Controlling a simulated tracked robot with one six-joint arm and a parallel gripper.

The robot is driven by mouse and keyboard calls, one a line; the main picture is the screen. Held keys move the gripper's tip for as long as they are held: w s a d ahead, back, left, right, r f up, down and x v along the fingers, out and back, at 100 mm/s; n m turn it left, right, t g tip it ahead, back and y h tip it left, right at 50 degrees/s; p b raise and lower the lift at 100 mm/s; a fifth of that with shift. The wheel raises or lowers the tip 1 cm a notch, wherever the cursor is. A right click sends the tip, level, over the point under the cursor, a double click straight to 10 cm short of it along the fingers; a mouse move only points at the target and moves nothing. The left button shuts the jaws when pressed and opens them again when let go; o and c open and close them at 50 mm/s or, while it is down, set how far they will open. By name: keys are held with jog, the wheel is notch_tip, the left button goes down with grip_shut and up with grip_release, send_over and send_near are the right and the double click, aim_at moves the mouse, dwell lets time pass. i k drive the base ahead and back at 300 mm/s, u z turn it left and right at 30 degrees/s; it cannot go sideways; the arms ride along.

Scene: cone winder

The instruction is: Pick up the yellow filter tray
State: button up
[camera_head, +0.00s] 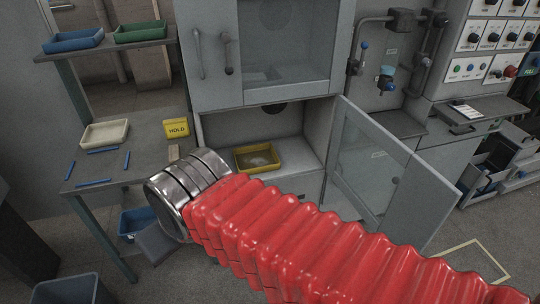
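The yellow filter tray (240,162) sits on the floor of the open lower compartment of the grey cabinet. It is a shallow rectangular tray with pale material inside, and it appears level. My red bellows-covered arm crosses the foreground from the lower right and ends in a metal wrist to the left of the tray. The arm passes in front of the compartment's lower edge, below the tray in the picture. I cannot make out my gripper's fingers.
The compartment door (374,165) stands open on the right. A side table (140,168) at left holds a cream tray (105,134), blue sticks and a yellow HOLD block (176,128). Blue (74,40) and green (140,31) trays sit on the shelf above. A grey bin (66,291) stands lower left.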

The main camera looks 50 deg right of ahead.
aim_at(253, 160)
jog(key=z, duration=0.55)
jog(key=i, duration=0.85)
jog(key=z, duration=0.45)
